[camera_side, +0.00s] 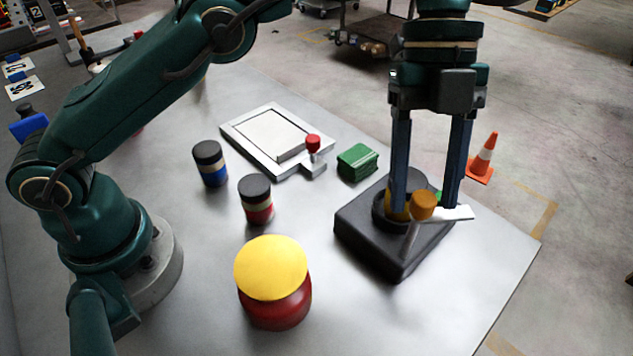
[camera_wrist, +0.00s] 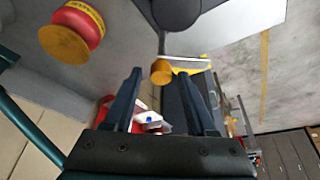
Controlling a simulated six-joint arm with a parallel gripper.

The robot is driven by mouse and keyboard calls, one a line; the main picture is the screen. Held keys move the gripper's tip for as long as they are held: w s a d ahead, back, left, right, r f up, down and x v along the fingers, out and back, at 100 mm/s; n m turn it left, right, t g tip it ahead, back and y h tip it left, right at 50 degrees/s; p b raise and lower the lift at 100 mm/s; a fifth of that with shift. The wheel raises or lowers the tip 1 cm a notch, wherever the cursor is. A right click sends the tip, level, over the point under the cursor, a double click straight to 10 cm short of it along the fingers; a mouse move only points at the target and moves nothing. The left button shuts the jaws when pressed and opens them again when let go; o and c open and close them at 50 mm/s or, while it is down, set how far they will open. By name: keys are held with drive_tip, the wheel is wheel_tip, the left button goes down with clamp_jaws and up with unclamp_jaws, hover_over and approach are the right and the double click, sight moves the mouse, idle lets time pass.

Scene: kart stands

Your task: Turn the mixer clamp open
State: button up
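The mixer's dark square base (camera_side: 364,232) stands near the right edge of the table, with a round socket and yellow part (camera_side: 397,205) on top. An orange knob (camera_side: 423,205) on a thin grey stem sits at its front side; I take this as the clamp handle. A flat white plate (camera_side: 458,213) juts out to the right. My gripper (camera_side: 425,208) points down over the mixer, its two fingers apart on either side of the knob. In the wrist view the knob (camera_wrist: 161,72) lies between and just beyond the open fingertips (camera_wrist: 160,76). Contact cannot be told.
A green block (camera_side: 358,162) and a grey tray with a red knob (camera_side: 313,143) stand left of the mixer. A yellow-topped red jar (camera_side: 272,282) is in front, with red-banded (camera_side: 256,200) and blue-banded (camera_side: 210,163) jars behind. The front right tabletop is clear.

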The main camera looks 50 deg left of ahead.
drive_tip(key=shift+n, duration=0.4)
